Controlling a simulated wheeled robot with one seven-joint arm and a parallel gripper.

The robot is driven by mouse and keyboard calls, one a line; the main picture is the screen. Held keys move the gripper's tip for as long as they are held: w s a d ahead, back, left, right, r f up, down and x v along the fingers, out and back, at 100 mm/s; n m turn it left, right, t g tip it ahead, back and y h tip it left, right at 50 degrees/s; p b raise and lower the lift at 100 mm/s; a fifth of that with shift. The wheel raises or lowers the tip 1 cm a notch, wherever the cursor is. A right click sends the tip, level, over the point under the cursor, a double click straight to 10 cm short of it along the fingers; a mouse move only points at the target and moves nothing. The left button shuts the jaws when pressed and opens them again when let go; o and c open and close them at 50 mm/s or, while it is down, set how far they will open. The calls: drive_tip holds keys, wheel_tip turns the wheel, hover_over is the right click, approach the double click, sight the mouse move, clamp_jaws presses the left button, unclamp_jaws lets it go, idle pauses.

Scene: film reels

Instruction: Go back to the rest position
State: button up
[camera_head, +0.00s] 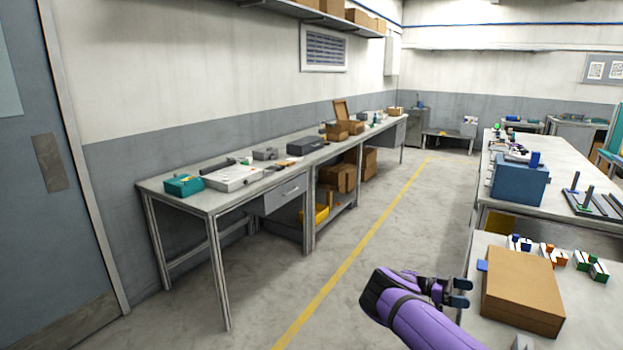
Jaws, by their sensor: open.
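My gripper (460,292) is at the lower middle right of the head view, at the end of my purple and black arm. Its two dark fingertips are apart, with nothing visible between them. It is just left of a closed brown cardboard box (523,283) on the near right table (482,246). I cannot tell whether the gripper touches the box or the table edge.
Small blue, white, orange and green parts (556,254) lie behind the box. A long grey workbench (225,199) runs along the left wall. The floor aisle (400,230) between is clear.

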drive_tip(key=shift+d+r+y, duration=0.2)
drive_tip(key=shift+r+y, duration=0.2)
drive_tip(key=shift+r, duration=0.4)
drive_tip(key=s+a+r+n+t+y, duration=0.1)
drive_tip(key=s+r+n+t+y, duration=0.25)
drive_tip(key=r, duration=0.75)
drive_tip(key=s+a+r+n+t+y, duration=0.1)
drive_tip(key=s+r+n+y, duration=0.35)
drive_tip(key=r, duration=0.65)
drive_tip(key=s+a+r+n+t+y, duration=0.15)
drive_tip(key=s+r+y, duration=0.4)
drive_tip(key=r, duration=0.55)
drive_tip(key=s+a+r+n+t+y, duration=0.1)
drive_tip(key=s+a+r+n+t, duration=0.25)
drive_tip(key=s+r, duration=0.35)
drive_tip(key=s+a+r+n+t+y, duration=0.1)
drive_tip(key=s+a+r+n+t, duration=0.1)
drive_tip(key=s+a+r+n, duration=0.45)
drive_tip(key=s+a+n+t, duration=0.2)
drive_tip(key=s, duration=0.6)
drive_tip(key=s+a+f+n+t, duration=0.1)
drive_tip(key=s+a+n+t, duration=0.1)
drive_tip(key=s, duration=0.7)
drive_tip(key=shift+s+a+n+t+y, duration=0.15)
drive_tip(key=shift+a+n+t+y, duration=0.2)
drive_tip(key=shift+a, duration=0.05)
